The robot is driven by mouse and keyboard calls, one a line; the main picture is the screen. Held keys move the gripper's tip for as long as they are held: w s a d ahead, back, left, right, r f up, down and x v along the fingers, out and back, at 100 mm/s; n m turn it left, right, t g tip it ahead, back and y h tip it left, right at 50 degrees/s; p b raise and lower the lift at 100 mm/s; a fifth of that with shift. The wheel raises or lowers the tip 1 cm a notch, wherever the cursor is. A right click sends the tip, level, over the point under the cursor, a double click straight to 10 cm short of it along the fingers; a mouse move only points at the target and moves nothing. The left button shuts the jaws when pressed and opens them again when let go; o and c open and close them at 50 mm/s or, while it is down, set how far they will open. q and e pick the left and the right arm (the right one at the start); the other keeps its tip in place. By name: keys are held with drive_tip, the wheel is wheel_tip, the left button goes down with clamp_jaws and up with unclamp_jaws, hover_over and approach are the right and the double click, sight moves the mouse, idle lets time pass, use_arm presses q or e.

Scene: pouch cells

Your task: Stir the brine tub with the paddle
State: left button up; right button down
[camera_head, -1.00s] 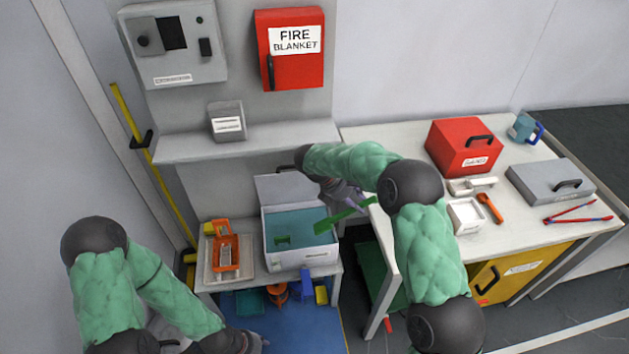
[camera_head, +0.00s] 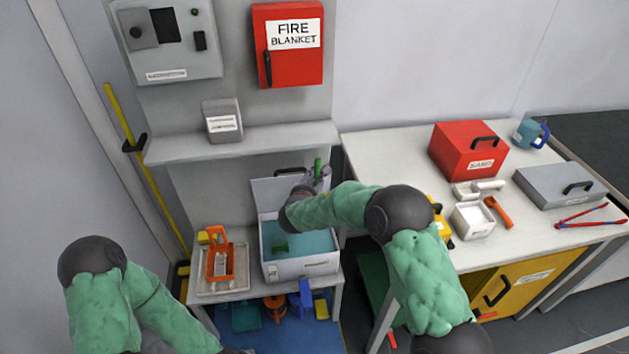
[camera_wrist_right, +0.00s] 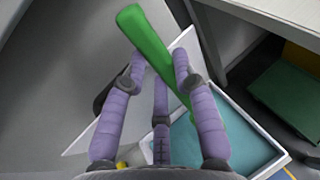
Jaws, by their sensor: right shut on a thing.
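The white brine tub (camera_head: 300,268) stands on the low bench with its lid open at the back and blue-green liquid (camera_head: 310,240) inside. My right gripper (camera_head: 312,182) is over the tub's back right part, shut on the green paddle (camera_head: 318,168). The paddle's upper end sticks up above the fingers. In the right wrist view the paddle (camera_wrist_right: 150,45) slants down between the fingers (camera_wrist_right: 165,85) toward the liquid (camera_wrist_right: 245,140); whether its lower end is in the liquid is hidden. A small green piece (camera_head: 280,247) shows in the tub. My left gripper is out of frame.
A tray (camera_head: 205,285) with an orange holder (camera_head: 219,262) stands left of the tub. The white table (camera_head: 390,155) on the right carries a red box (camera_head: 467,150), a white container (camera_head: 473,220) and a grey case (camera_head: 560,185). A shelf (camera_head: 245,142) hangs above the tub.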

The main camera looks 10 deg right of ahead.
drive_tip(key=shift+f+b, duration=1.65)
drive_tip(key=shift+f, duration=1.4)
drive_tip(key=shift+f+b, duration=0.45)
drive_tip(key=shift+f, duration=0.9)
wheel_tip(320, 180, down, 9)
drive_tip(key=shift+r, duration=0.1)
drive_tip(key=shift+w, duration=0.1)
